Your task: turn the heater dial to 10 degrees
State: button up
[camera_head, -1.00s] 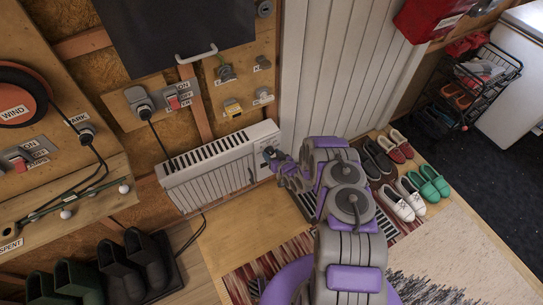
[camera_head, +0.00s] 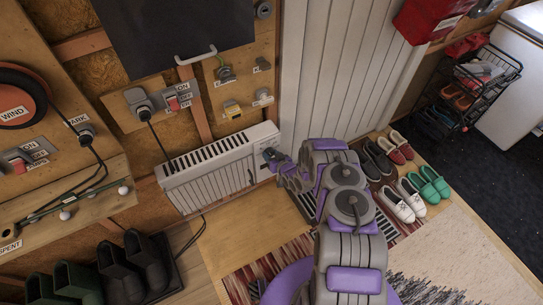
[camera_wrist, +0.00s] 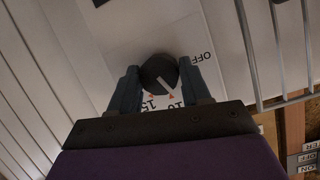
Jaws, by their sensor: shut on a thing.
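The white heater (camera_head: 215,178) stands against the wall, with its control panel at the right end. My gripper (camera_head: 270,157) is at that panel. In the wrist view the dark round dial (camera_wrist: 158,73) sits between the two fingers of my gripper (camera_wrist: 160,88), which are shut on it. A pale pointer line on the dial slants down and right, toward the "10" label (camera_wrist: 175,101). The "15" label (camera_wrist: 149,102) is to its left and "OFF" (camera_wrist: 203,57) is to the right. The fingers and palm hide part of the scale.
Labelled switches and plugs (camera_head: 172,100) are on the wall above the heater. Dark boots (camera_head: 146,258) stand at the lower left, and several pairs of shoes (camera_head: 405,188) stand at the right. A cable (camera_head: 200,228) hangs below the heater.

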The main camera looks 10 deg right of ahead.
jog(key=shift+w+d+m+y, duration=0.1)
jog(key=shift+d+m+y, duration=0.1)
jog(key=shift+m+y, duration=1.05)
jog(key=shift+m+h, duration=0.25)
jog(key=o, duration=0.8)
jog(key=shift+c, duration=0.2)
jog(key=p+v, duration=0.3)
jog(key=v, duration=1.4)
jog(key=shift+d+r+p, duration=0.2)
jog(key=shift+p, duration=0.15)
jog(key=shift+g, duration=0.3)
